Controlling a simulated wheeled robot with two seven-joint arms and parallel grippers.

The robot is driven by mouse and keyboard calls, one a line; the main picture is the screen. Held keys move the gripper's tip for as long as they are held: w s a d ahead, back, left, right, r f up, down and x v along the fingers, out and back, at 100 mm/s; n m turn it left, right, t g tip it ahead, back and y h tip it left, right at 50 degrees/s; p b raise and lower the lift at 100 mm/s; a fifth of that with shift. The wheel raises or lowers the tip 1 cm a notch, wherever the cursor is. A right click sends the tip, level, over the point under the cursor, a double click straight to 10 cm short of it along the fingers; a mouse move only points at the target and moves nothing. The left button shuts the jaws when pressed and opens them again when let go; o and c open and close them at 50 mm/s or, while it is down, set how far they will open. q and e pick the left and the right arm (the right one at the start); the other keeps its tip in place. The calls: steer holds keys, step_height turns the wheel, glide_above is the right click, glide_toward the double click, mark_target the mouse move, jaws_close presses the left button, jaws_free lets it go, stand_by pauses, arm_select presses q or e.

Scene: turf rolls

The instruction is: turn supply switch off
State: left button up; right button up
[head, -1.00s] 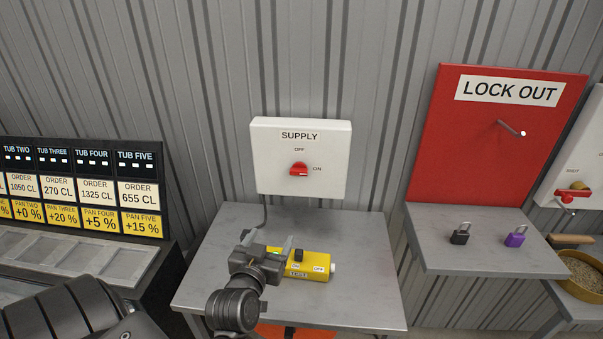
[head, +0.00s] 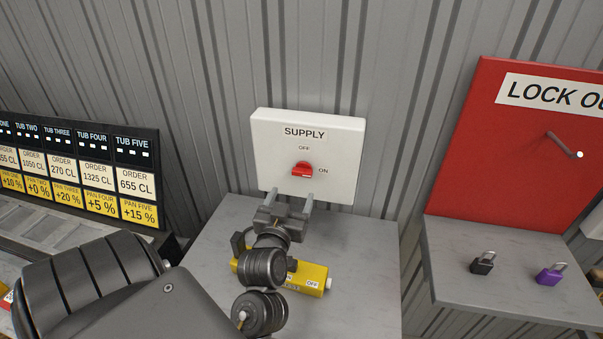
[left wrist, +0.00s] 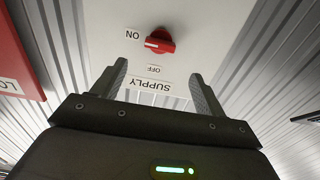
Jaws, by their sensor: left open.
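The white supply box (head: 340,140) is on the corrugated wall, with a red rotary switch (head: 302,170) at its middle. OFF is printed above the switch and ON to its right; the handle's pale mark points toward ON. The switch also shows in the left wrist view (left wrist: 160,42), where the picture is upside down. My left gripper (head: 291,196) is open and empty, just below and in front of the box, its fingers pointing at it. The fingers are apart from the switch. My right gripper is not in view.
A grey table (head: 365,260) stands below the box, with a yellow tester (head: 312,278) partly behind my left arm. At right are a red lock-out board (head: 500,150) and a shelf with black (head: 482,263) and purple (head: 549,274) padlocks. A tub display (head: 90,170) is at left.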

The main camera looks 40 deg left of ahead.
mark_target(301, 174)
arm_select(q)
steer(key=p+x, duration=0.2)
steer(key=x, duration=0.7)
steer(key=shift+d, duration=0.1)
steer(key=shift+w+a+f, duration=0.1)
steer(key=shift+w+a, duration=0.15)
steer(key=shift+w, duration=0.2)
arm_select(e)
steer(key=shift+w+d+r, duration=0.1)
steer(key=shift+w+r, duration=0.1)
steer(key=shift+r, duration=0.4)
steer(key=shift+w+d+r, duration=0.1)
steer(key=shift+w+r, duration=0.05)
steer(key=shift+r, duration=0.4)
arm_select(q)
steer(key=c, duration=1)
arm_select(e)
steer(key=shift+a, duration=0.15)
